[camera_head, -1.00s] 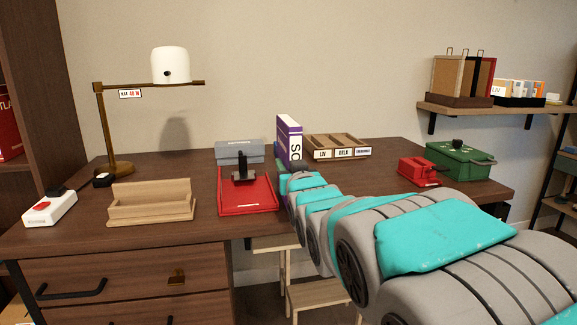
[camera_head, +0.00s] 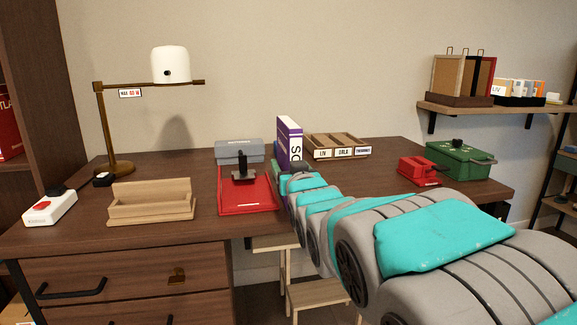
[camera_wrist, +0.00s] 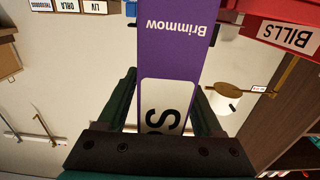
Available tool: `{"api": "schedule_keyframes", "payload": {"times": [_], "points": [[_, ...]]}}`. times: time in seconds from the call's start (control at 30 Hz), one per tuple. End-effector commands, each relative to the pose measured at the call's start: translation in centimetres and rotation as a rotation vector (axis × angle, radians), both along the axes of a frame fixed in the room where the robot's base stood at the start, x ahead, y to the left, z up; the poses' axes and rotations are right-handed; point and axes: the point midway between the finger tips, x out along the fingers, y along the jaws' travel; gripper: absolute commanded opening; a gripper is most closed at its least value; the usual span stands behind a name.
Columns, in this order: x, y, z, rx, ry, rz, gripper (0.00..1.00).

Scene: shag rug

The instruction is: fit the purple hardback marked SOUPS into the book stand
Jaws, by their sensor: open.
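The purple SOUPS hardback (camera_head: 294,143) stands upright near the middle of the desk, its lower part hidden behind my arm. In the wrist view its purple spine (camera_wrist: 180,48) shows upside down, with "Brimmow" and the start of a white title label. My gripper (camera_wrist: 165,98) is open, with its dark green fingers on either side of the spine; contact cannot be made out. A light wooden stand with a raised back (camera_head: 151,205), apparently the book stand, is empty at the desk's left front.
A red tray (camera_head: 247,209) with a black upright piece lies between stand and book. A grey box (camera_head: 239,152) is behind it. A labelled wooden organiser (camera_head: 337,145) stands behind right of the book. A lamp (camera_head: 120,168) and white switch box (camera_head: 50,207) are left.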

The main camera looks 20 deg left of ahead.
Motion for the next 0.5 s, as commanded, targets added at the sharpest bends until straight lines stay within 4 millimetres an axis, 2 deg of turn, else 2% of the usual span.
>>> {"api": "schedule_keyframes", "payload": {"times": [0.17,0.5], "points": [[-1.5,-0.9,0.1,0.001,-0.002,0.000,0.67],[-6.0,-3.6,0.1,0.001,-0.003,0.001,0.67]]}}
